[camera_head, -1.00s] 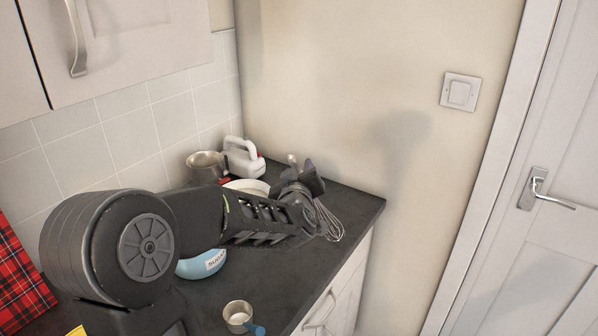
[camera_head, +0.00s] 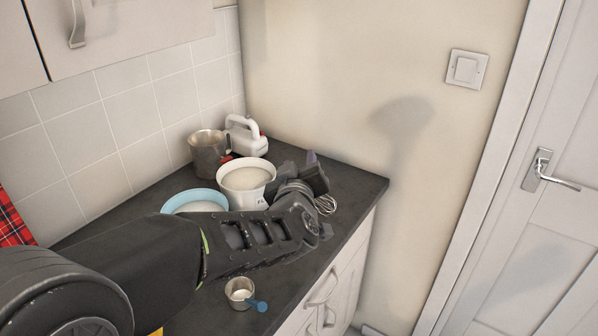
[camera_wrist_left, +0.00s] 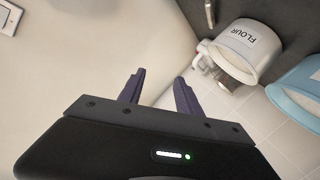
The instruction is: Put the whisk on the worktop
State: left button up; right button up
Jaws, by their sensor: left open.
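The whisk (camera_head: 326,204) lies on the dark worktop (camera_head: 352,190) near its right end. Only some of its wire loops show in the head view; my left gripper and wrist hide the rest. My left gripper (camera_head: 314,168) is just above and beyond the visible loops in the picture. In the left wrist view its two dark fingers (camera_wrist_left: 158,80) are apart with nothing between them. The whisk cannot be made out clearly in that view. My right gripper is not in view.
A white flour bowl (camera_head: 246,196), a blue-rimmed bowl (camera_head: 195,196), a metal jug (camera_head: 207,158) and a white hand mixer (camera_head: 240,136) stand behind my left arm. A measuring cup (camera_head: 240,296) sits near the front edge. The wall closes off the right end.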

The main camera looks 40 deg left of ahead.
pick_arm(q)
jog(key=v, duration=0.2)
jog(key=shift+s+d, duration=0.15)
jog(key=shift+s, duration=0.05)
dwell(0.9)
